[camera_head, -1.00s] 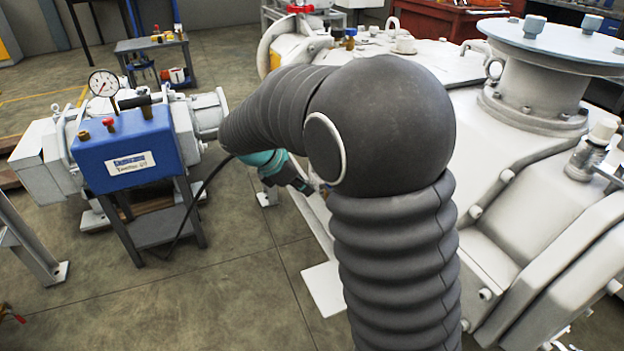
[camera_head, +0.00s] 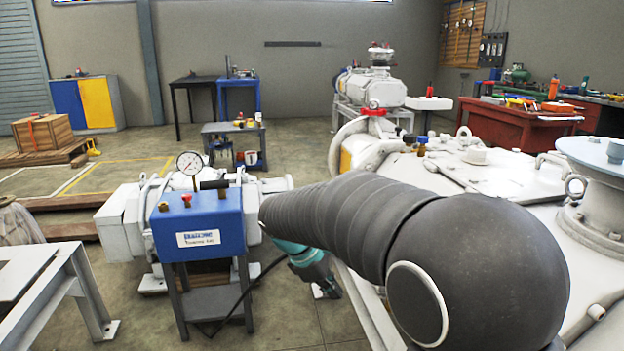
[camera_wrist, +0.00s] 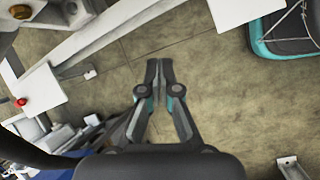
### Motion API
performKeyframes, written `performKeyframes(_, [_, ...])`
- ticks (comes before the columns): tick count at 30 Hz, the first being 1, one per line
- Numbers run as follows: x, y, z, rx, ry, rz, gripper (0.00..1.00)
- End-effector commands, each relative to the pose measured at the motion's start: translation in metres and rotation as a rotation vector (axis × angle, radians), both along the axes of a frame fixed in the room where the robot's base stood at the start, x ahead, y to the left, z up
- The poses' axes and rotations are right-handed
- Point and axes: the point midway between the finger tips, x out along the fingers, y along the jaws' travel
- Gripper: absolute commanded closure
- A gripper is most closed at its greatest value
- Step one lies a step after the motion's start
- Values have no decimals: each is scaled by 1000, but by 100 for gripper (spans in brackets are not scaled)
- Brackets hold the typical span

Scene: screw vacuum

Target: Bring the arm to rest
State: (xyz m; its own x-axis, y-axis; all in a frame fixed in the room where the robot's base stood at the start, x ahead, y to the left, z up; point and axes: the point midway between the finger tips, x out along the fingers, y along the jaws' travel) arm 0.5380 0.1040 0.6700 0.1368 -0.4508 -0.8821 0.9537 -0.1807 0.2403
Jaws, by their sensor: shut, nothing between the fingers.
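My arm stretches across the lower right of the head view, its dark ribbed sleeve bent at a large round joint. Its far end, with a teal part, hangs beside the blue box. In the wrist view my gripper (camera_wrist: 160,82) is shut with its fingertips together and empty. Bare floor lies beneath the fingertips, and nothing touches them. In the head view the fingertips are too small and partly hidden to make out clearly.
A vacuum unit with a blue box (camera_head: 202,228) and gauge (camera_head: 190,163) stands left of my arm. A large white machine (camera_head: 480,170) stands close on the right. A grey bench (camera_head: 45,280) is at the left. A red workbench (camera_head: 520,125) stands behind.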

Motion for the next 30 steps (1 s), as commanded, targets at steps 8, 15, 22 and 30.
performKeyframes(8, [-63, -12, -6, 243, -133, -377, 100])
performKeyframes(15, [-118, -34, 2, 435, -242, -698, 100])
performKeyframes(22, [-166, -54, 10, 591, -334, -936, 100])
performKeyframes(30, [-215, -77, 18, 729, -440, -1094, 100])
